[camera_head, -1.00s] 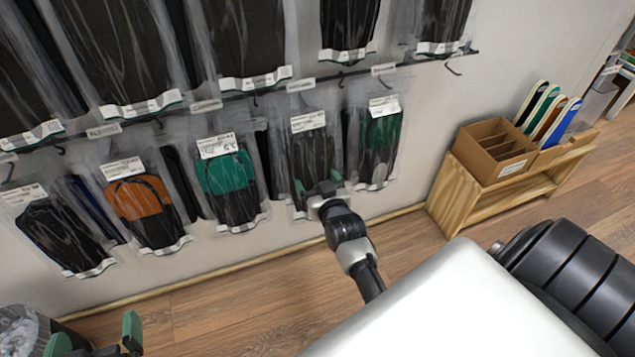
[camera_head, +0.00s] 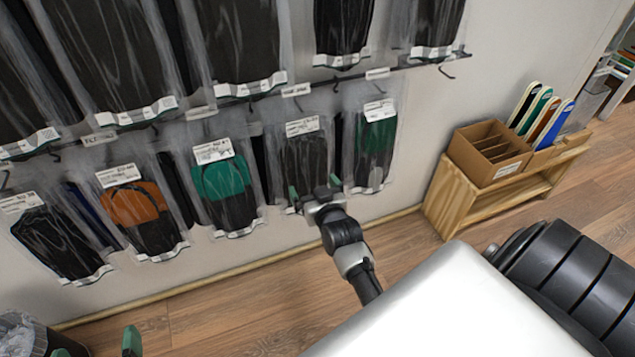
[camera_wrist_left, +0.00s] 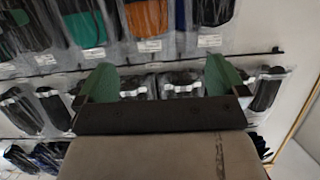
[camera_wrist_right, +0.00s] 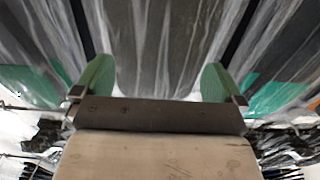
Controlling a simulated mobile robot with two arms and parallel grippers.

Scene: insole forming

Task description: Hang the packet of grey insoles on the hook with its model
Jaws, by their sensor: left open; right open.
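The packet of grey insoles (camera_head: 307,160) hangs in the lower row of the wall rack, between the teal packet and the green packet, with a white label at its top. My right gripper (camera_head: 316,193) is open at the lower part of this packet; I cannot tell if it touches. In the right wrist view a grey packet (camera_wrist_right: 158,50) fills the space beyond the open fingers (camera_wrist_right: 158,82). My left gripper (camera_head: 97,345) is open, low at the bottom left of the head view. In the left wrist view its fingers (camera_wrist_left: 160,82) are spread and empty before the rack.
A teal packet (camera_head: 225,185) and an orange packet (camera_head: 138,212) hang to the left; a green packet (camera_head: 376,145) hangs to the right. An empty hook (camera_head: 447,74) ends the upper rail. A wooden bench (camera_head: 452,196) with a cardboard box (camera_head: 478,165) stands right.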

